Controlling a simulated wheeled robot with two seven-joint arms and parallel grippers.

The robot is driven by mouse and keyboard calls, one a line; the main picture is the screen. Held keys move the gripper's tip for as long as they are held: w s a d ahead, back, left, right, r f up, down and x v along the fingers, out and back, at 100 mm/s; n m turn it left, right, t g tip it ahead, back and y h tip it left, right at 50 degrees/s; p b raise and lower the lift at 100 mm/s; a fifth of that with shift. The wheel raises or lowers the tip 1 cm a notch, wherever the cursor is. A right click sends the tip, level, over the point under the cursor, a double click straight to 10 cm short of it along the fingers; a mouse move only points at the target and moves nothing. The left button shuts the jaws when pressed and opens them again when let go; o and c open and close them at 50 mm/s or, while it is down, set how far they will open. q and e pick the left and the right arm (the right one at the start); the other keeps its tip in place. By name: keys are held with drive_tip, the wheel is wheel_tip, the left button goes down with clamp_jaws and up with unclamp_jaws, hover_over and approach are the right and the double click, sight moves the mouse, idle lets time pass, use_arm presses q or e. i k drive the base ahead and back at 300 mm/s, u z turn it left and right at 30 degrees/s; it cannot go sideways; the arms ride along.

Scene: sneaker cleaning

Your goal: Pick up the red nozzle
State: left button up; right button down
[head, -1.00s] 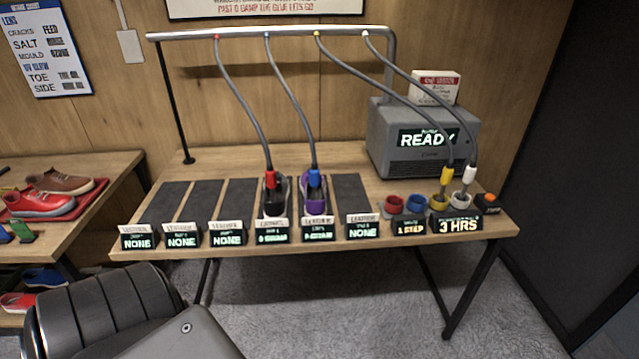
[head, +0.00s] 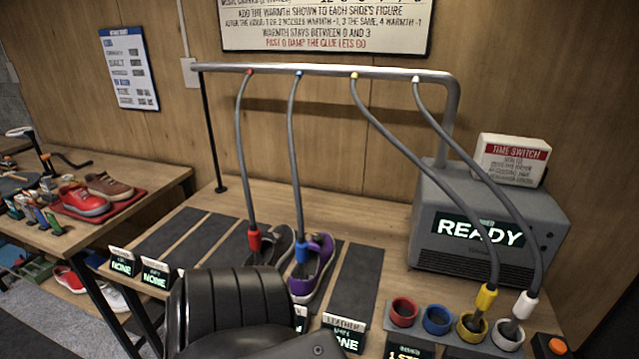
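The red nozzle (head: 254,241) hangs at the end of a grey hose from the overhead rail. It points down into a dark grey shoe (head: 283,245) on the bench, whose near part is hidden by a black link of my own arm. A blue nozzle (head: 302,252) is in the purple shoe (head: 313,275) just to the right. Neither of my grippers shows in the head view.
Yellow (head: 485,299) and white (head: 524,304) nozzles sit in cups at the right. The red cup (head: 404,312) and blue cup (head: 437,320) are empty. A grey heater box (head: 440,200) reads READY. Dark mats to the left are bare.

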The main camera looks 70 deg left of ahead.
sight(254, 233)
drive_tip(key=i, duration=1.1)
drive_tip(key=u, duration=2.2)
